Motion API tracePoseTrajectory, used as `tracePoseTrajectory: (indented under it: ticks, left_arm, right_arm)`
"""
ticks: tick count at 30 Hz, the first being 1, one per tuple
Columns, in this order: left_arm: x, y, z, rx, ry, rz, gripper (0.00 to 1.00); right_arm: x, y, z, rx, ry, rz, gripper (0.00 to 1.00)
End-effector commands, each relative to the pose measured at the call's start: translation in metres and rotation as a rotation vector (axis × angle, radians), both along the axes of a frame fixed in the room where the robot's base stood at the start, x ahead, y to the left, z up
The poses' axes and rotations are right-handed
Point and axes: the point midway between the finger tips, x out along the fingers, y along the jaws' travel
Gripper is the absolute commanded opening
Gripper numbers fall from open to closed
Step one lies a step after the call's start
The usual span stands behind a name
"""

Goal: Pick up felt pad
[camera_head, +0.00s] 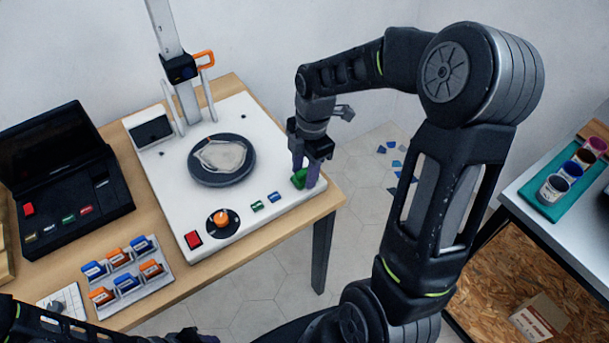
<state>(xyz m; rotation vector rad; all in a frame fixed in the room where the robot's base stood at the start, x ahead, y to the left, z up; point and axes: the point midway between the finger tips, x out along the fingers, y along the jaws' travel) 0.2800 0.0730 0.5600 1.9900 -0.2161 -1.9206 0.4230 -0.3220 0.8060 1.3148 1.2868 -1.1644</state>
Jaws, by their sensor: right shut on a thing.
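My right gripper (305,178) points down at the right front corner of the white machine (280,192). It is shut on a small green piece (299,179), mostly hidden by the fingers. I cannot tell for sure whether this green piece is the felt pad. My left arm shows only in part at the bottom left edge, and its fingers are out of view.
The machine carries a dark round plate (206,180) with a pale irregular piece (224,155) on it. A black open case (62,190) and a rack of blue and orange blocks (125,277) share the wooden table (185,290). Paint jars (553,187) stand on the right table.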

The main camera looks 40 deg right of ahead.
Motion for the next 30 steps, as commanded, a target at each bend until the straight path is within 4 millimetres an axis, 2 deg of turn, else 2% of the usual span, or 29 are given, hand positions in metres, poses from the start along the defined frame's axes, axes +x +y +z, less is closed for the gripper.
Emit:
tracePoseTrajectory:
  ticks: [2, 12, 19, 23, 30]
  left_arm:
    - [0.000, 0.000, 0.000, 0.000, 0.000, 0.000, 0.36]
    - [0.000, 0.000, 0.000, 0.000, 0.000, 0.000, 0.36]
    - [0.000, 0.000, 0.000, 0.000, 0.000, 0.000, 0.36]
    - [0.000, 0.000, 0.000, 0.000, 0.000, 0.000, 0.36]
    - [0.000, 0.000, 0.001, 0.000, 0.000, 0.000, 0.36]
  right_arm:
    - [0.000, 0.000, 0.000, 0.000, 0.000, 0.000, 0.29]
    - [0.000, 0.000, 0.000, 0.000, 0.000, 0.000, 0.01]
    - [0.000, 0.000, 0.001, 0.000, 0.000, 0.000, 0.00]
    - [0.001, 0.000, 0.007, -0.001, -0.003, 0.000, 0.00]
    - [0.002, -0.001, 0.046, -0.002, -0.006, -0.001, 0.00]
